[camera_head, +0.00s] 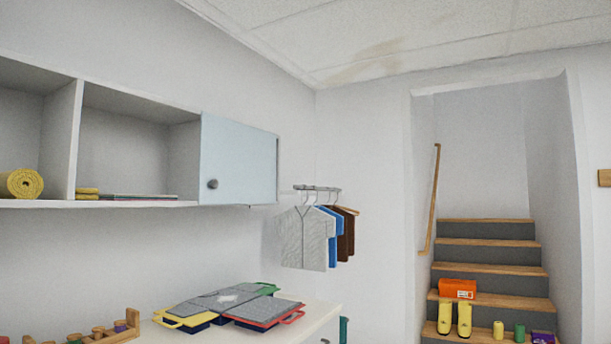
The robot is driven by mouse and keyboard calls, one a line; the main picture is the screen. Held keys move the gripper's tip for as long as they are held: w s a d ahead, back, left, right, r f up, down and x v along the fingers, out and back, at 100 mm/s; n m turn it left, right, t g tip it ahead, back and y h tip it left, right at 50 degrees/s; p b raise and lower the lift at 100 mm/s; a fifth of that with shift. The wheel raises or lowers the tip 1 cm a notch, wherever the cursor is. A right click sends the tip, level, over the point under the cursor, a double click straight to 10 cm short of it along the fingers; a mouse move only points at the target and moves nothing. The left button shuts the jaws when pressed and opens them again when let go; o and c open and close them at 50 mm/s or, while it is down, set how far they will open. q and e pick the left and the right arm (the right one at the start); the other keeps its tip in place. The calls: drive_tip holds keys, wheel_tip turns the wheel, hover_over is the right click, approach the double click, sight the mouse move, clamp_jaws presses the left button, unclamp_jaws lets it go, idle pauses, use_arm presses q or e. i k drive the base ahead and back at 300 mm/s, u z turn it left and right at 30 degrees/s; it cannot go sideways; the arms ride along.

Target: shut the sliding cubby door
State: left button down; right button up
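The cubby shelf (76,138) is mounted on the left wall and runs in from the left edge. Its pale blue sliding door (240,158) covers the right end of the shelf. A round dark knob (212,184) sits near the door's lower left. Left of the door, one compartment (125,150) is open, with yellow and grey flat items low inside. A further open compartment at the far left holds a rolled yellow mat (21,183). Neither of my grippers is in view.
Below the shelf, a white counter (318,318) holds several flat cases (215,303) and a wooden peg toy (105,332). Shirts (305,240) hang from a rail right of the door. Stairs (487,255) at the right have boots (454,318), an orange box (457,288) and small containers on them.

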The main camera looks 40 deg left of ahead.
sight(238, 160)
drive_tip(key=z, duration=0.65)
drive_tip(key=i, duration=0.7)
drive_tip(key=u, duration=0.8)
drive_tip(key=i, duration=1.35)
drive_tip(key=u, duration=1.3)
